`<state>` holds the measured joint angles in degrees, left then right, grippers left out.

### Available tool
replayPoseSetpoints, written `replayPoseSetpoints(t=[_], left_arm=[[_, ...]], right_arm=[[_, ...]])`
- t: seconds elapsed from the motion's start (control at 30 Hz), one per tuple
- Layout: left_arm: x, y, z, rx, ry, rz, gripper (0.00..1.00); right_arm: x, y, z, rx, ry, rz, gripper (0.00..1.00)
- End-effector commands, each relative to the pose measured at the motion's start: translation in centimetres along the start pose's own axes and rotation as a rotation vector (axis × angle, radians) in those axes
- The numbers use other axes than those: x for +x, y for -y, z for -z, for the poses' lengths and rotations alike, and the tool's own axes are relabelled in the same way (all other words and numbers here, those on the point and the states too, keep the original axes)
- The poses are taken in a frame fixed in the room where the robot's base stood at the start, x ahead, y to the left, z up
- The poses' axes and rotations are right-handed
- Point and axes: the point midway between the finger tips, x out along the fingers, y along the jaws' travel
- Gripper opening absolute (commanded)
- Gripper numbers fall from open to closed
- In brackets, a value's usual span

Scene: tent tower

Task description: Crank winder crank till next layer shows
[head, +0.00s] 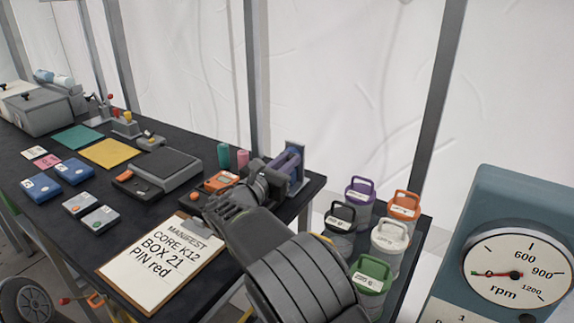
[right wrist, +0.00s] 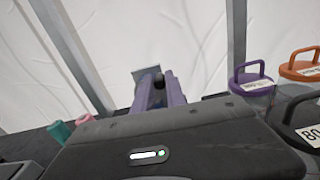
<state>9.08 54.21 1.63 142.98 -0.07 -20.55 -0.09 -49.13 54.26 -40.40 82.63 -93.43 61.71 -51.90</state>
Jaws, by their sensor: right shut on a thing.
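The winder (head: 291,168) stands at the right end of the dark table, with a purple frame and a grey upright plate. In the right wrist view the winder (right wrist: 172,92) shows straight ahead, with a dark round knob between its purple sides. My right gripper (head: 270,178) reaches to the winder's near side and is shut on its crank. The crank itself is mostly hidden by the gripper and wrist. No layer on the winder can be made out. My left gripper is not in view.
A clipboard manifest (head: 160,262) reads core K12, box 21, pin red. Teal and pink spools (head: 243,159) and an orange device (head: 221,181) sit close left of the winder. Lidded canisters (head: 389,238) stand right of it. An rpm gauge (head: 515,270) reads near 0.

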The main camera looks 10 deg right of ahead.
Motion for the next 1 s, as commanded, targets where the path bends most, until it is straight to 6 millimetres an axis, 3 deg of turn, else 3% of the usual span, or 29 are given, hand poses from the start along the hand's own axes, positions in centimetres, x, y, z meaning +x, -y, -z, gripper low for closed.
replayPoseSetpoints(t=[0.5,1.0], left_arm=[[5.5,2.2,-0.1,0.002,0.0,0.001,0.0],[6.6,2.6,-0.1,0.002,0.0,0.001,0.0]], right_arm=[[0.0,0.8,1.7,0.367,0.004,0.0,0.0],[0.0,1.0,1.6,0.477,0.003,0.0,0.0]])
